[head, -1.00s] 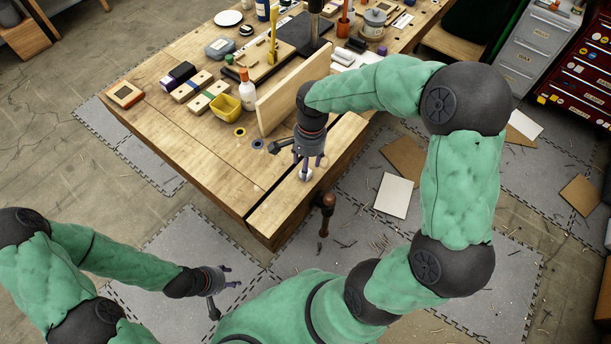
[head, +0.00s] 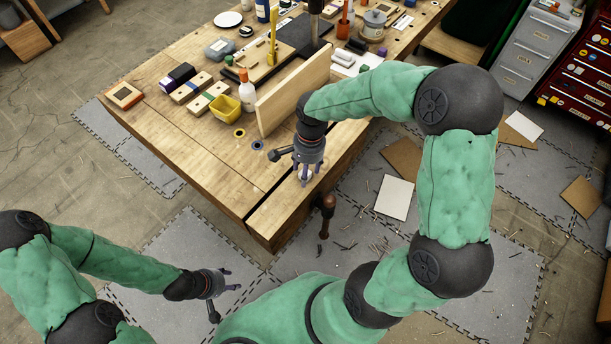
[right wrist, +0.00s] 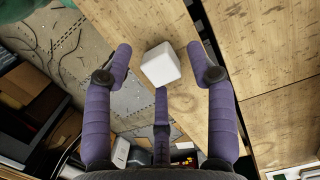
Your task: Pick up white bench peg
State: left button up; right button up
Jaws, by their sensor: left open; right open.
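The white bench peg (right wrist: 160,64) stands on the front strip of the wooden workbench (head: 200,150). In the right wrist view it looks like a small white block with rounded edges, between the spread purple fingers of my right gripper (right wrist: 161,85). In the head view the right gripper (head: 304,175) points down over the peg (head: 303,177), which is mostly hidden by the fingers. The right gripper is open, and I cannot tell whether a finger touches the peg. My left gripper (head: 228,280) is open and empty, over the floor at the lower left.
An upright wooden board (head: 292,92) stands on the bench just behind the right gripper. A yellow tub (head: 226,108) and a white bottle with an orange top (head: 247,95) are left of it. A dark wooden vise handle (head: 326,205) sticks out at the bench front. The bench's front left is mostly clear.

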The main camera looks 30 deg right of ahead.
notch_tip(320, 180, up, 11)
jog(key=w+p, duration=0.1)
jog(key=p, duration=0.8)
send_over(309, 171)
notch_tip(309, 171, down, 5)
jog(key=shift+f, duration=0.2)
jog(key=shift+w+a+f+b, duration=0.15)
jog(key=shift+f+b, duration=0.1)
jog(key=shift+f, duration=0.8)
jog(key=shift+s+a+f+b, duration=0.1)
jog(key=shift+a+f+b, duration=0.15)
jog(key=shift+f, duration=0.8)
jog(key=shift+w+a+f+b, duration=0.1)
jog(key=shift+f+b, duration=0.15)
jog(key=shift+f, duration=0.8)
jog(key=c, duration=0.9)
jog(key=o, duration=0.9)
jog(key=shift+r, duration=0.1)
